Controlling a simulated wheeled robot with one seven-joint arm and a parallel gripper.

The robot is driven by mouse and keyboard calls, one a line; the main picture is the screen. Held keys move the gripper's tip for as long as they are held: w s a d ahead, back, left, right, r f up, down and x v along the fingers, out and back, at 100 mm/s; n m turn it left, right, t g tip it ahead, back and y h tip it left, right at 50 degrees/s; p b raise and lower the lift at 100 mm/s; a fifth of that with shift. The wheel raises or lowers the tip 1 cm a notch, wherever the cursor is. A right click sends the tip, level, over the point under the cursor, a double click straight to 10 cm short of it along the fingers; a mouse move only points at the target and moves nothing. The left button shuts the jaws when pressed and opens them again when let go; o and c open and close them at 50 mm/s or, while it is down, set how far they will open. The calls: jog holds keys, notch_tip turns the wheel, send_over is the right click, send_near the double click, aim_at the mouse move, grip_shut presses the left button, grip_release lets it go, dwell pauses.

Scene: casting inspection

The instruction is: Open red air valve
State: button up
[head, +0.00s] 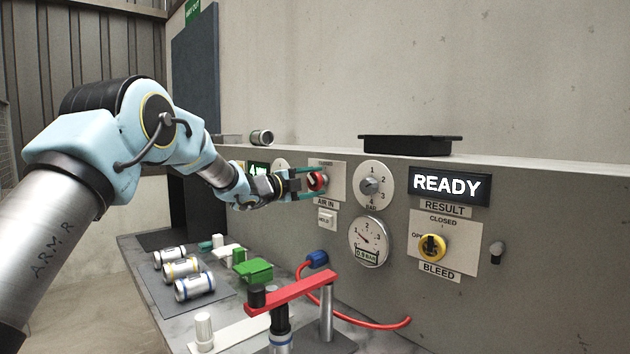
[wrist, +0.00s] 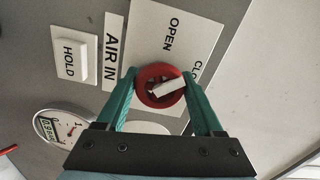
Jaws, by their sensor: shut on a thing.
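The red air valve (head: 318,181) is a round red knob on a white plate above the AIR IN label, on the upright grey panel. In the wrist view the red knob (wrist: 148,97) carries a white pointer bar (wrist: 170,87), which points rightward, toward the partly hidden CLOSED word rather than OPEN. My gripper (head: 311,183) has its green fingers on either side of the knob, and it shows the same in the wrist view (wrist: 159,80). It is shut on the knob. The right finger hides part of the CLOSED word.
A HOLD button (head: 327,219) and a pressure gauge (head: 368,242) reading about 0.9 bar are close by. A BAR dial (head: 373,186), READY display (head: 449,184) and yellow BLEED knob (head: 432,247) stand to the right. A red clamp arm (head: 292,295) rises over the bench.

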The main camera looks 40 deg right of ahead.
jog(key=n+p, duration=0.2)
jog(key=n, duration=0.3)
jog(key=shift+f+n+p, duration=0.1)
jog(key=shift+n+p, duration=1.05)
jog(key=shift+n, duration=0.95)
jog(key=o, duration=1.4)
jog(key=a+b, duration=0.1)
jog(key=a, duration=0.2)
jog(key=a+b, duration=0.2)
jog(key=a, duration=0.2)
jog(key=a+b, duration=0.1)
jog(key=a, duration=0.3)
jog(key=shift+w, duration=0.3)
